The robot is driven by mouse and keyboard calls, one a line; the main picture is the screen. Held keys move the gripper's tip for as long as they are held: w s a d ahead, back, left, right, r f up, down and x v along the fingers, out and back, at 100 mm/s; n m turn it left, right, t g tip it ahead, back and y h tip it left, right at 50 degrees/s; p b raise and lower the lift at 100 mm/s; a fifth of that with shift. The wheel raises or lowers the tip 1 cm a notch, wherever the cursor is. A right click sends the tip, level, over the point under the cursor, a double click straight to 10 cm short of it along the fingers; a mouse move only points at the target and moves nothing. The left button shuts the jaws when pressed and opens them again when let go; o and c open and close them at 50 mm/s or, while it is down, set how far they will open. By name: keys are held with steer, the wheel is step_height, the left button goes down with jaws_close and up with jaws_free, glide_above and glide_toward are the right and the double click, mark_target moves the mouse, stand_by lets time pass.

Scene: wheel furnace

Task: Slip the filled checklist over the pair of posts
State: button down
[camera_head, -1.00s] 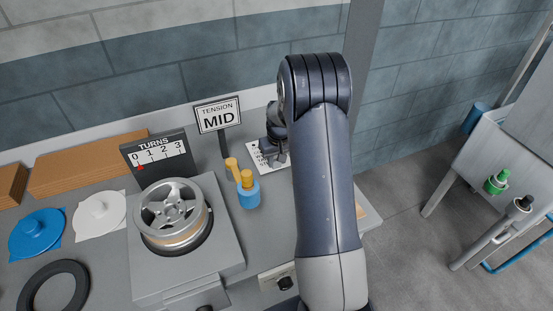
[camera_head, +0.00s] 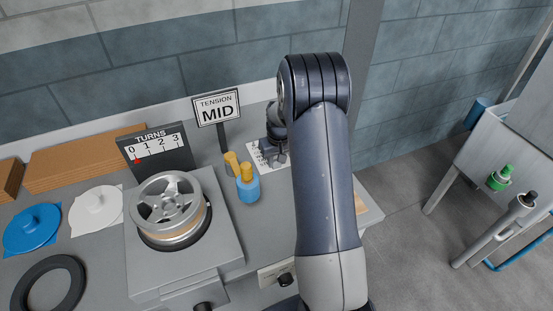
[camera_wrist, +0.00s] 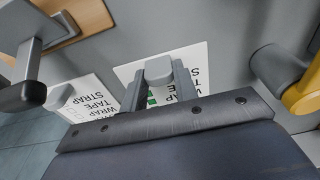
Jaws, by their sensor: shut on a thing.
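A white checklist card with printed words and green marks (camera_wrist: 193,62) is at my gripper in the wrist view. My gripper (camera_wrist: 158,72) is shut on the grey round knob (camera_wrist: 159,68) of this card, a finger on each side. In the head view my gripper (camera_head: 275,150) is low over the back of the bench, at a white printed card (camera_head: 256,153), partly hidden by my arm. A second similar card (camera_wrist: 88,104) with a grey knob lies to its left in the wrist view; I see no green marks on it. I cannot make out the pair of posts for certain.
A TENSION MID sign (camera_head: 217,108) stands behind my gripper. A wheel (camera_head: 167,203) on a grey block and a TURNS board (camera_head: 157,152) are further left.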

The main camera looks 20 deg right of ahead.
steer(key=shift+f, duration=0.1)
steer(key=c, duration=1)
jaws_free()
steer(key=shift+r+p, duration=1.7)
steer(key=shift+r, duration=1.35)
steer(key=shift+f, duration=0.2)
step_height(320, 180, down, 6)
steer(key=b, duration=0.3)
steer(key=shift+f+b, duration=0.1)
steer(key=shift+b, duration=0.3)
steer(key=shift+r+p, duration=0.6)
steer(key=shift+r, duration=0.1)
